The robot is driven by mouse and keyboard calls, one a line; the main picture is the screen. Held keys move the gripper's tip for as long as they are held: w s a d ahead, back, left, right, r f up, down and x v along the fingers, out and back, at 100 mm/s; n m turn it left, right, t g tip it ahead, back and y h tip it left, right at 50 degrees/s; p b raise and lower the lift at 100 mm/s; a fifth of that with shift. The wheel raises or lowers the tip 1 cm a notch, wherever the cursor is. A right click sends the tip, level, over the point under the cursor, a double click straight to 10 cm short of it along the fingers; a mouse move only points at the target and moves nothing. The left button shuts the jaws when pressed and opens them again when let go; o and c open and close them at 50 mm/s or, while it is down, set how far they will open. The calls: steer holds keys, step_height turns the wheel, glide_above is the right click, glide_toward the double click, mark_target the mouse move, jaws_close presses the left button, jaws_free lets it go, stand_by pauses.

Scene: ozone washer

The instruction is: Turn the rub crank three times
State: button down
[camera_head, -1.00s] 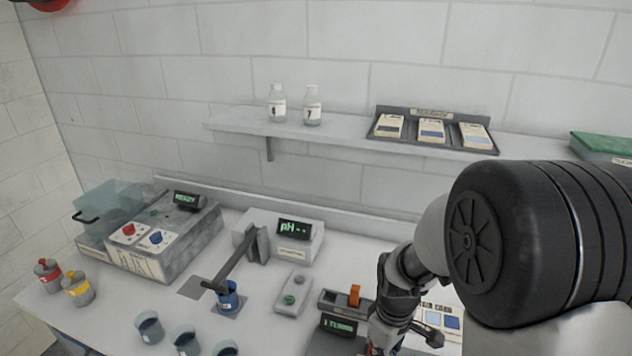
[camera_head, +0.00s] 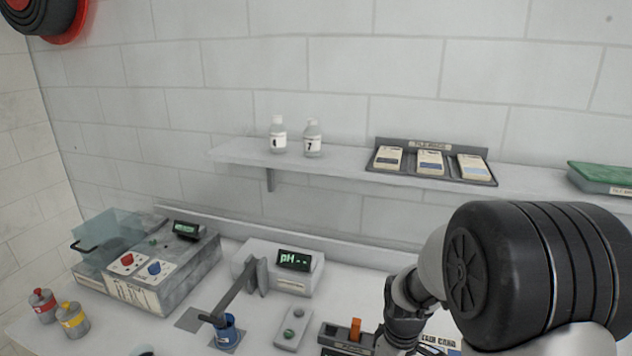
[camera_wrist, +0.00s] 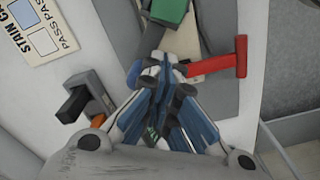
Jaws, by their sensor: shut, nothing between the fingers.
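A red T-shaped handle (camera_wrist: 222,65), which looks like the rub crank, sticks out to the right of my gripper's tips in the wrist view. My gripper (camera_wrist: 163,66) is shut and empty, its blue-sided fingers pointing up the picture. Its tips overlap the near part of the crank mechanism, and I cannot tell whether they touch it. A green block (camera_wrist: 166,10) lies just beyond the tips. The crank's inner end is partly hidden by the fingers. In the head view my forearm covers the lower right, and neither crank nor fingertips can be made out.
A stain card (camera_wrist: 38,35) lies at upper left. A grey bin wall (camera_wrist: 290,127) is at right.

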steer(key=shift+w+d, duration=0.6)
